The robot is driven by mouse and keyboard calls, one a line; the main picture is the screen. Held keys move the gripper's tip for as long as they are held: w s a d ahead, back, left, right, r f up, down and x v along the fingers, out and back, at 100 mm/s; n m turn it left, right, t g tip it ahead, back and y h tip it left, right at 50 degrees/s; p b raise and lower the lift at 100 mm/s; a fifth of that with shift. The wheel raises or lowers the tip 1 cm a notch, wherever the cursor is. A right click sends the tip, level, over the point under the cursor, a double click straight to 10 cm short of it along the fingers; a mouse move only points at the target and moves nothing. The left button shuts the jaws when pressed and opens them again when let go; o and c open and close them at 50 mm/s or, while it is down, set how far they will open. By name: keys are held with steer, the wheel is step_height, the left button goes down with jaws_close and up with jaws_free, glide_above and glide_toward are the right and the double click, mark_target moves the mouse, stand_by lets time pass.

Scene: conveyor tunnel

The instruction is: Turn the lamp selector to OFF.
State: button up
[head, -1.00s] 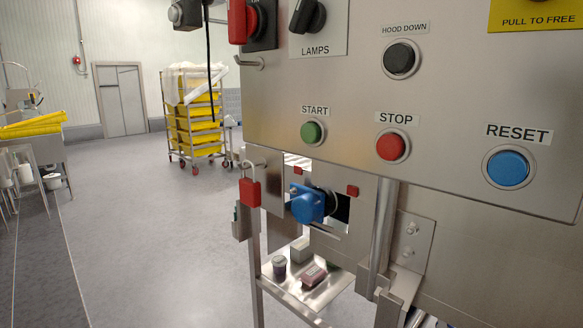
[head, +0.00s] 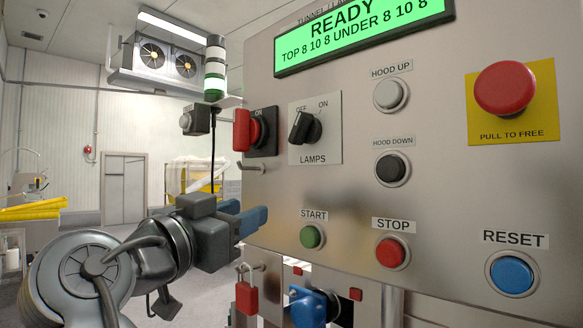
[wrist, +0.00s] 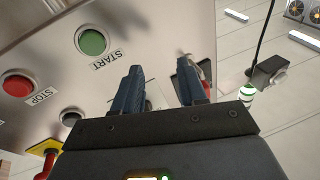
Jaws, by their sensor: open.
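The lamp selector (head: 306,127) is a black knob on a white plate (head: 332,150) marked LAMPS, with OFF and ON above it. Its raised grip stands roughly upright with a slight tilt; I cannot tell for sure which mark it points to. My gripper (head: 248,213) is below and left of the plate, apart from the selector, its blue-grey fingers toward the panel. In the wrist view my gripper (wrist: 160,80) is open, with a gap between the fingers and nothing seen held. The selector is not clearly visible there, probably hidden behind the fingers.
A red rotary switch (head: 249,130) sits just left of the plate, with a metal hook (head: 250,166) below it. Start (head: 312,236), stop (head: 392,252) and hood buttons (head: 391,95) are nearby. A red emergency button (head: 505,89) is at right. A red padlock (head: 247,297) hangs below.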

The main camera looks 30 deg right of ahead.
mark_target(296, 124)
steer(key=s+a+r+m+g+h, duration=0.1)
steer(key=s+r+m+g, duration=0.25)
steer(key=r, duration=0.25)
steer(key=s+r+m+g, duration=0.2)
steer(key=s+r+m, duration=0.15)
steer(key=r, duration=0.35)
steer(key=shift+m, duration=0.3)
steer(key=shift+p+x, duration=0.35)
steer(key=shift+x, duration=3.5)
steer(key=shift+w+f, duration=0.15)
steer(key=shift+w, duration=0.05)
jaws_close()
